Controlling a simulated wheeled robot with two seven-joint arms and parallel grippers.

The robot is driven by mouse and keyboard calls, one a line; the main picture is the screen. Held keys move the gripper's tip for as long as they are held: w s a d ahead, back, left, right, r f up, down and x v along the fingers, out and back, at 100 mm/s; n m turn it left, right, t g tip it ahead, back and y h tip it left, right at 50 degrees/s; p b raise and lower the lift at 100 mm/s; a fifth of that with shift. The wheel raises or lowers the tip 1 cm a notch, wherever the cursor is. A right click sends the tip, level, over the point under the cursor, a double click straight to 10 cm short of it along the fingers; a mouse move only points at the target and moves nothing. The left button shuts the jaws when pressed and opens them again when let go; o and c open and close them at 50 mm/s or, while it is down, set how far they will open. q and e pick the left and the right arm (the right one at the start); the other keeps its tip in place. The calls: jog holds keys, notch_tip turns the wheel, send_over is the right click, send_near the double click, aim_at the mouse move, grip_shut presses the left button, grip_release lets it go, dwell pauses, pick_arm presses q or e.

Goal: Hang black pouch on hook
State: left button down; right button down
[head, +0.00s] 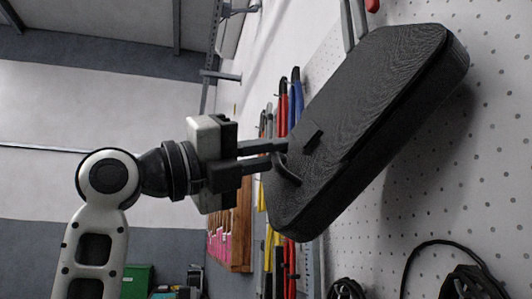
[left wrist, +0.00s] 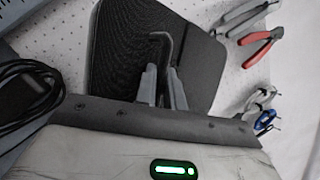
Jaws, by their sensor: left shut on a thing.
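The black pouch (head: 370,115) is a flat, textured case with rounded corners, tilted in front of the white pegboard in the head view. My left gripper (head: 283,156) is shut on the pouch's dark handle (head: 287,172) at its lower left side. In the left wrist view the pouch (left wrist: 118,45) lies beyond the fingers (left wrist: 163,88), and the bent dark handle (left wrist: 163,42) rises from between them. Whether the pouch touches the board is unclear. I cannot make out an empty hook for it; the pouch hides part of the board. My right gripper is not in view.
The pegboard (head: 500,180) carries red and blue handled tools (head: 290,100) left of the pouch and a black cable (head: 440,245) below. In the left wrist view, red-handled pliers (left wrist: 262,45) hang right of the pouch and a black cable coil (left wrist: 30,75) is at left.

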pick_arm(q)
jog(key=shift+s+r, duration=0.1)
jog(key=c, duration=1.4)
grip_release()
jog(key=shift+d, duration=0.1)
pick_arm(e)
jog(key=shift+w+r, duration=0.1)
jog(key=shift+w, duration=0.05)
